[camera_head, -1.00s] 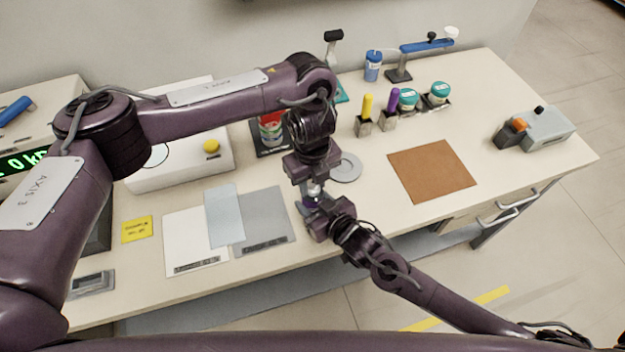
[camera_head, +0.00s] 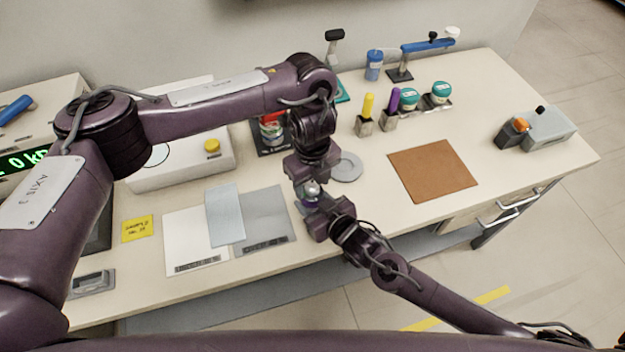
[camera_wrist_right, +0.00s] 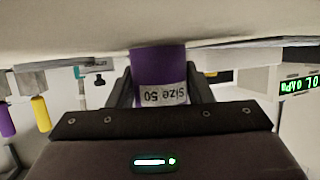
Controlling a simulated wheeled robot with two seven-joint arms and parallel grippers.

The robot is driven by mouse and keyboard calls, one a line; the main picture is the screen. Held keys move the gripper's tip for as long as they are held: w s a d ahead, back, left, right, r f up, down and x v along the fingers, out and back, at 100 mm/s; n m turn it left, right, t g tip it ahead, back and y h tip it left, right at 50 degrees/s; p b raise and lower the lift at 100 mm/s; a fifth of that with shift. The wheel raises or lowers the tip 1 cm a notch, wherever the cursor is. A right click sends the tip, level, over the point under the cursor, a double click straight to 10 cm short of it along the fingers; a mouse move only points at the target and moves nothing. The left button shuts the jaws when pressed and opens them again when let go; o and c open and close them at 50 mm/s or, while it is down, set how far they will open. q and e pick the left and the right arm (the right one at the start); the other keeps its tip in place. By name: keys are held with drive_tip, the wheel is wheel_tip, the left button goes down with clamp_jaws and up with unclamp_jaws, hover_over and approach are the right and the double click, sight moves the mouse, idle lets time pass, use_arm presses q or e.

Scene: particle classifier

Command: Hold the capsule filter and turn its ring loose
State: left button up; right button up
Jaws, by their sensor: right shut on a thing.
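The capsule filter is between my two grippers near the bench's front edge. Its pale, shiny upper part (camera_head: 311,188) shows in the head view, with a bit of purple below. In the right wrist view its purple body (camera_wrist_right: 158,72) carries an upside-down "Size 50" label. My right gripper (camera_wrist_right: 160,88) is shut on this body, a finger on each side; it comes in from the lower right in the head view (camera_head: 314,208). My left gripper (camera_head: 308,180) is right above the filter's top. Its fingers are mostly hidden, as is the ring.
A grey disc (camera_head: 346,166) lies just right of the grippers. White and grey mats (camera_head: 270,212) lie to the left, a brown mat (camera_head: 432,171) to the right. Yellow- and purple-handled tools (camera_head: 367,106) stand behind in holders. A white box (camera_head: 185,172) stands at the left.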

sight(313, 183)
use_arm(q)
wheel_tip(313, 183, up, 12)
use_arm(e)
drive_tip(key=shift+d, duration=0.1)
idle(0.5)
drive_tip(key=o, duration=1.5)
drive_tip(key=shift+o, duration=0.2)
drive_tip(key=v, duration=1)
drive_tip(key=shift+s+d+r, duration=0.1)
drive_tip(key=shift+s+d, duration=0.15)
drive_tip(key=shift+s+d+r, duration=0.25)
drive_tip(key=shift+s+r, duration=0.1)
drive_tip(key=shift+s, duration=0.1)
